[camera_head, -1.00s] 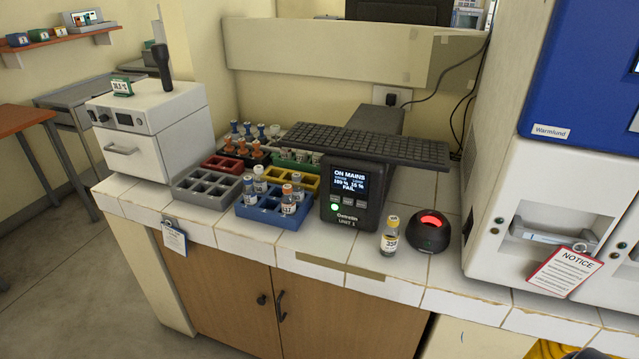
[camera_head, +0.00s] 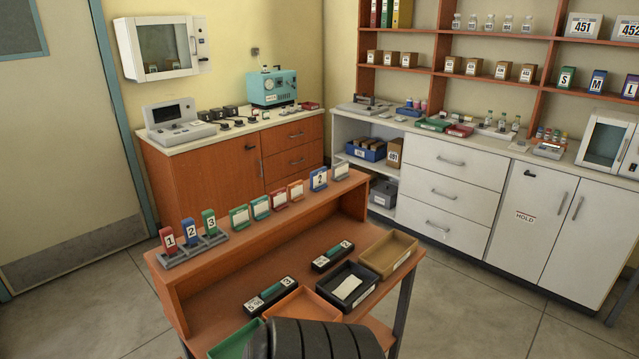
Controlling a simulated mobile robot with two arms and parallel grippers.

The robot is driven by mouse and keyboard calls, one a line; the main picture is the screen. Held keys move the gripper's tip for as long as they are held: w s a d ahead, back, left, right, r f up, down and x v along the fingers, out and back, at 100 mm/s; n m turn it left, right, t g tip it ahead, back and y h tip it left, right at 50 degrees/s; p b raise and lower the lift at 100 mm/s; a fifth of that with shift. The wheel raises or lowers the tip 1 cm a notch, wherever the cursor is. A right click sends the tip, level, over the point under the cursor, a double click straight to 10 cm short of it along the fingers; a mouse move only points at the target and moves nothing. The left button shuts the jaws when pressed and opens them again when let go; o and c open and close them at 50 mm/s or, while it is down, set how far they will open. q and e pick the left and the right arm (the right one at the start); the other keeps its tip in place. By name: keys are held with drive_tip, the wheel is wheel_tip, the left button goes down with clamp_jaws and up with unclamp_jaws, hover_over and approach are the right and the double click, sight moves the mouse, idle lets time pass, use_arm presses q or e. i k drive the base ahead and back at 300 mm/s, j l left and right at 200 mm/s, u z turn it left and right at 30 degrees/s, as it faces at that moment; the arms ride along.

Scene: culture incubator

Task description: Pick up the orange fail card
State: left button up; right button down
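Small standing cards line the raised shelf (camera_head: 250,232) of an orange-brown desk. An orange card (camera_head: 295,190) stands upright there, between a redder card (camera_head: 278,199) on its left and a blue card marked 2 (camera_head: 319,179) on its right. The writing on the orange and red cards is too small to read, so I cannot tell which says fail. A green card (camera_head: 239,217) and a teal card (camera_head: 261,207) stand further left. Neither of my grippers is in view.
Numbered red, blue and green tags stand in a grey holder (camera_head: 194,253) at the shelf's left end. Trays, including a black one (camera_head: 372,293), lie on the lower desktop. A dark ribbed shape (camera_head: 315,340) fills the bottom edge. Open floor (camera_head: 460,290) lies right of the desk.

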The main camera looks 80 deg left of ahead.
sight(296, 190)
drive_tip(key=j+u, duration=0.1)
drive_tip(key=u, duration=1.65)
drive_tip(key=i+j+u, duration=0.1)
drive_tip(key=u, duration=0.25)
drive_tip(key=i+u, duration=0.2)
drive_tip(key=u, duration=0.15)
drive_tip(key=i+j+u, duration=0.1)
drive_tip(key=u, duration=0.25)
